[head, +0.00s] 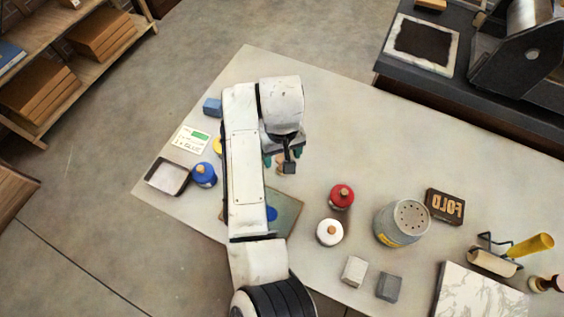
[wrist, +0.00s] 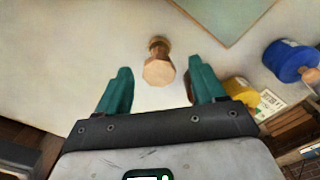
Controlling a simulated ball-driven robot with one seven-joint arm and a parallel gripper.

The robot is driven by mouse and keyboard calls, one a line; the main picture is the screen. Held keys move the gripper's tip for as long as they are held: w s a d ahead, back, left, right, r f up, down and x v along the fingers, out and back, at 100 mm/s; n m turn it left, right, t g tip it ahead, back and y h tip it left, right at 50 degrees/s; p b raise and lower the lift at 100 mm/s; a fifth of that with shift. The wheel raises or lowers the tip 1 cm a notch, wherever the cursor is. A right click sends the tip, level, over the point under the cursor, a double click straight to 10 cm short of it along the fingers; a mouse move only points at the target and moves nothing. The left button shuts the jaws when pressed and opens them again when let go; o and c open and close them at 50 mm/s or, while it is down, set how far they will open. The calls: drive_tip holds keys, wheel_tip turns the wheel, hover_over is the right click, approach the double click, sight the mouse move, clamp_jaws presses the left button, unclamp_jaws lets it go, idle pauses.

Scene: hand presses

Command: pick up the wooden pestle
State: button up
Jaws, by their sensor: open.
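The wooden pestle (wrist: 158,68) shows in the wrist view as a turned wooden piece with a wide faceted end toward me and a narrower end beyond. It stands or lies on the pale table (head: 330,110); I cannot tell its tilt. My gripper (wrist: 160,82) is open, with one teal finger on each side of the pestle's near end and a clear gap on both sides. In the head view my gripper (head: 279,161) hangs over the table's middle, and only a small brown bit of the pestle shows beneath it, mostly hidden.
A blue pot (head: 204,175), a yellow pot (wrist: 241,92) and a tray (head: 167,178) are at the left. A red pot (head: 342,196), a white pot (head: 330,232) and a grey perforated can (head: 402,223) stand to the right. The table beyond my gripper is clear.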

drive_tip(key=shift+f, duration=1.3)
drive_tip(key=shift+c, duration=0.4)
drive_tip(key=c, duration=1.1)
